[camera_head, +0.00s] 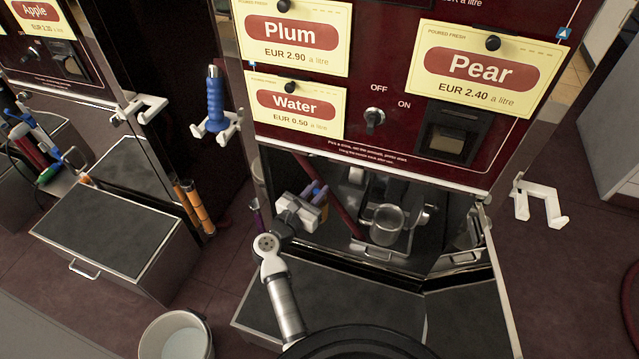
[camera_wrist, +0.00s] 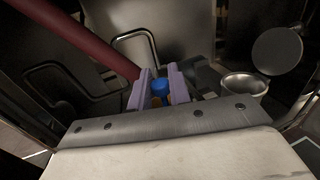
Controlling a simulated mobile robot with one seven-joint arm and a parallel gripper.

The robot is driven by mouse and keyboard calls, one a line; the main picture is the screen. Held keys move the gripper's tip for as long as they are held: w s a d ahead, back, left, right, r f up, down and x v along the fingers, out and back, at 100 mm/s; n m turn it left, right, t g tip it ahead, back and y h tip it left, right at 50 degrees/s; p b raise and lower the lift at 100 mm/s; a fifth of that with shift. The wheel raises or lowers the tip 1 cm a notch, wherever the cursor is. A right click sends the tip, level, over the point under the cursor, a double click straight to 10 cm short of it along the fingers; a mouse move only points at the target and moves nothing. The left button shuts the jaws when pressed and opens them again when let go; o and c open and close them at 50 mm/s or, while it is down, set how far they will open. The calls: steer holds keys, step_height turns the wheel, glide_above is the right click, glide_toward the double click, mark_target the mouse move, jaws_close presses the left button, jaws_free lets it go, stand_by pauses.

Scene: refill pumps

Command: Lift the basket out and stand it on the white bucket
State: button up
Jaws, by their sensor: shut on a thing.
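My gripper (camera_head: 316,191) reaches into the open lower bay of the middle pump. In the wrist view its two lilac fingers (camera_wrist: 161,84) are closed on a small blue-topped thing (camera_wrist: 160,87) with orange at its sides. Whether this belongs to the basket I cannot tell; its lower part is hidden by my gripper. A round metal cup (camera_head: 387,221) stands right of my gripper, apart from it; it also shows in the wrist view (camera_wrist: 243,85), with a round disc (camera_wrist: 277,52) above it. The white bucket (camera_head: 149,343) stands on the floor at lower left, open at the top.
A dark red pipe (camera_head: 336,196) slants close beside my gripper. The bay's side walls and a metal loop handle (camera_wrist: 136,41) are near. A grey-topped box (camera_head: 115,235) stands left, behind the bucket. A blue-handled nozzle (camera_head: 215,100) hangs on a white hook.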

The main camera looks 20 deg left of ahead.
steer(key=s, duration=0.8)
steer(key=shift+s, duration=0.4)
stand_by(0.5)
